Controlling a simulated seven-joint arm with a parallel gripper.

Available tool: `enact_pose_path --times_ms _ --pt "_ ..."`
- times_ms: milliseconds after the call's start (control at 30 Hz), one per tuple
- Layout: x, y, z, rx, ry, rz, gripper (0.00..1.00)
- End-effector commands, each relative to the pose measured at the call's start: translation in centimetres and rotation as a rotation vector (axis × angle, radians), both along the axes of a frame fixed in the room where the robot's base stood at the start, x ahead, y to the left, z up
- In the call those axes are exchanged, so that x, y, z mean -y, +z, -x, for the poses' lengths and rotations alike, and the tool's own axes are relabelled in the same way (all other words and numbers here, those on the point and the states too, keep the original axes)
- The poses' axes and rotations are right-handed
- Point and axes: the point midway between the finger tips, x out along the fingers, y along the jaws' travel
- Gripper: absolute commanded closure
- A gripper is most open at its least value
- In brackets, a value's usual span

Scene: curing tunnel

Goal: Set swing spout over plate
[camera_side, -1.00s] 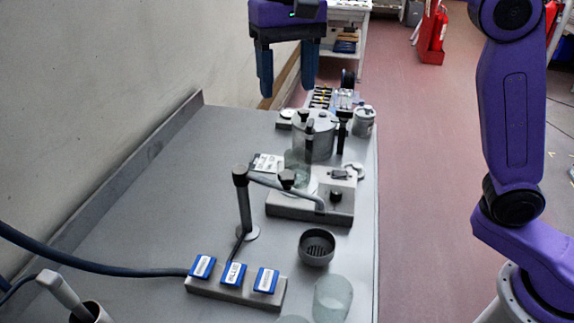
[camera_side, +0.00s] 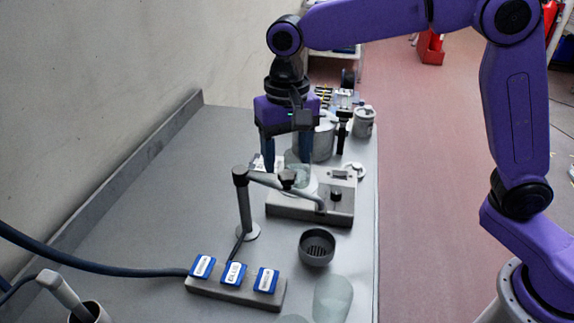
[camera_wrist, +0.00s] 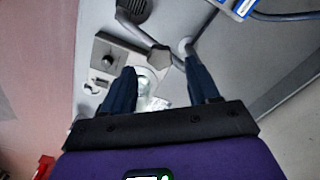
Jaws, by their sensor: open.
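The swing spout (camera_side: 308,195) is a grey bent tube on an upright post (camera_side: 244,205). A dark knob (camera_side: 287,178) sits on its arm. The spout's end hangs by the front edge of a grey bench unit, near the strainer cup. The round pale plate (camera_side: 311,187) on that unit lies behind the spout, partly hidden by clear glass. My gripper (camera_side: 286,168) is open and empty, pointing down above and behind the spout's arm. In the wrist view the spout (camera_wrist: 137,30) and its knob (camera_wrist: 160,55) show ahead of my open fingers (camera_wrist: 160,66).
The grey unit (camera_side: 283,208) has a small black knob. A dark strainer cup (camera_side: 317,247) and clear glassware (camera_side: 332,300) stand in front. A rack of blue blocks (camera_side: 236,290) is at front left, with a hose beside it. A pot (camera_side: 323,142) stands behind. The left bench is clear.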

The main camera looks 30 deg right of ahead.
Motion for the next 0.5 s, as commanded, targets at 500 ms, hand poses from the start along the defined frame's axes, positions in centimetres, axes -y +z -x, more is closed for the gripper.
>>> enact_pose_path --times_ms 500 --pt "0.0 -3.2 0.0 0.000 0.000 0.000 0.40"
